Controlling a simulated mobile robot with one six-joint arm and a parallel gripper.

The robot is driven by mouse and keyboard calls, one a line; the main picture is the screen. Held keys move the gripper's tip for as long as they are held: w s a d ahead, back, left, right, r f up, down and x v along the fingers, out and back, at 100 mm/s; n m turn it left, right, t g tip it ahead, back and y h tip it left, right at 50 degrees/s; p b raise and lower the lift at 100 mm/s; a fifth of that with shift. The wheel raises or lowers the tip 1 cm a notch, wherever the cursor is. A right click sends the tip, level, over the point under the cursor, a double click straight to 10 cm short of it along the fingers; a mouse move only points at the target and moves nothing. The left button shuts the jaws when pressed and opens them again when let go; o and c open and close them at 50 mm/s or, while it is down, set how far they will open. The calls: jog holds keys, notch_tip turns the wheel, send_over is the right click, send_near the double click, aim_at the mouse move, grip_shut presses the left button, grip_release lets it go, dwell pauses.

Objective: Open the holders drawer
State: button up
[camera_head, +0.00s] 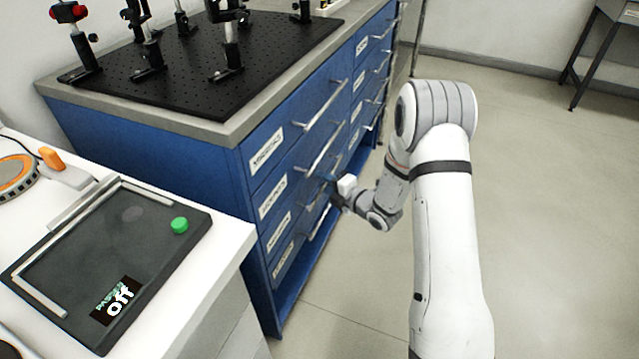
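A blue cabinet (190,165) stands in the middle with two columns of drawers, each with a white label and a bar handle. The label print is too small and blurred to tell which one is the holders drawer. The drawers that show look shut. My gripper (335,196) is at the near column's front, by the handles of its lower drawers. The wrist and arm partly hide these handles. I cannot tell whether the fingers touch or surround a handle, or whether they are open or shut.
A black breadboard (180,85) with several optical mounts lies on the cabinet top. At the left, a white bench (215,262) carries a dark panel (75,260) with a green button (180,225) and an "Off" display. Floor (550,200) to the right is clear up to a far table (612,10).

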grip_shut()
dwell(0.3)
dwell(0.3)
